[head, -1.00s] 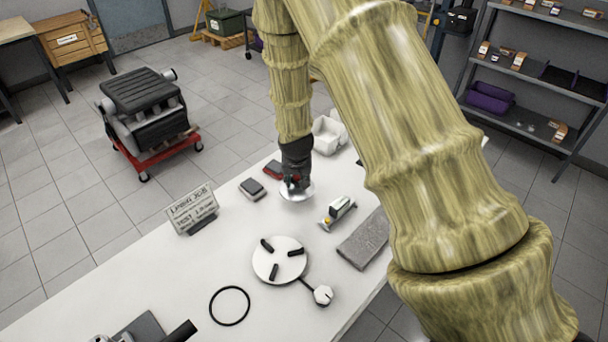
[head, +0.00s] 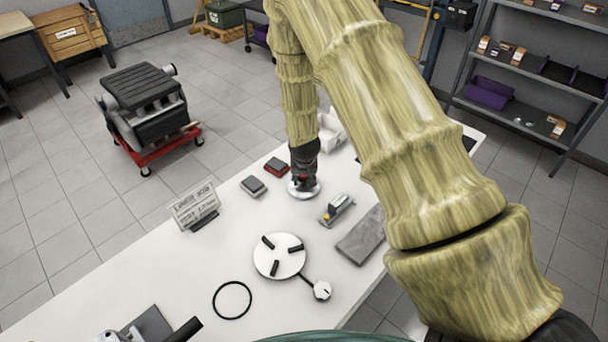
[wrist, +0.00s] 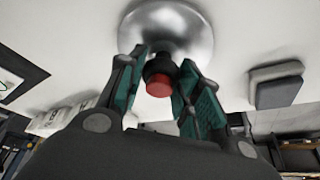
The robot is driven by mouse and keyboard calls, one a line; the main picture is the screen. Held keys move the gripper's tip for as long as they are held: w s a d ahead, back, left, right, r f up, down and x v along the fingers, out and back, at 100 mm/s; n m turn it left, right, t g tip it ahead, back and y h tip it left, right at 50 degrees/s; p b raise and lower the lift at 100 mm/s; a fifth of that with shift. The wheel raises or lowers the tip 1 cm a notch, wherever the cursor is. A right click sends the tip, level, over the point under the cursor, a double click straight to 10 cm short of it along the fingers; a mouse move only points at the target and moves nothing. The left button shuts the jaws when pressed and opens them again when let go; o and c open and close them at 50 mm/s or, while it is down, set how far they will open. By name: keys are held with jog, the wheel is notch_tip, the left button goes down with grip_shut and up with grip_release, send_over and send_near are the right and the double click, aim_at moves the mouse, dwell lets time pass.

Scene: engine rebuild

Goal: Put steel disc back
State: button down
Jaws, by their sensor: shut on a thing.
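The steel disc (head: 304,194) is a round, shiny metal plate at the far part of the white workbench in the head view. It also fills the top of the wrist view (wrist: 192,40), with a dark knob with a red end (wrist: 159,84) at its middle. My gripper (head: 303,181) is over the disc, and its green-padded fingers (wrist: 158,88) close around the knob. I cannot tell whether the disc touches the bench. A round white plate with three black bars (head: 280,262) lies nearer on the bench.
A grey block (head: 253,186) and a red block (head: 277,167) lie left of the disc. A small silver-and-yellow tool (head: 337,209) and a grey slab (head: 361,236) lie right. A white bin (head: 330,134) stands behind. A sign (head: 195,206) and a black ring (head: 232,300) are nearer.

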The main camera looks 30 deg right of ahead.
jog(key=shift+f, duration=0.15)
jog(key=c, duration=1)
grip_release()
jog(key=shift+r, duration=0.25)
jog(key=shift+b+v, duration=1.95)
jog(key=shift+v, duration=3.95)
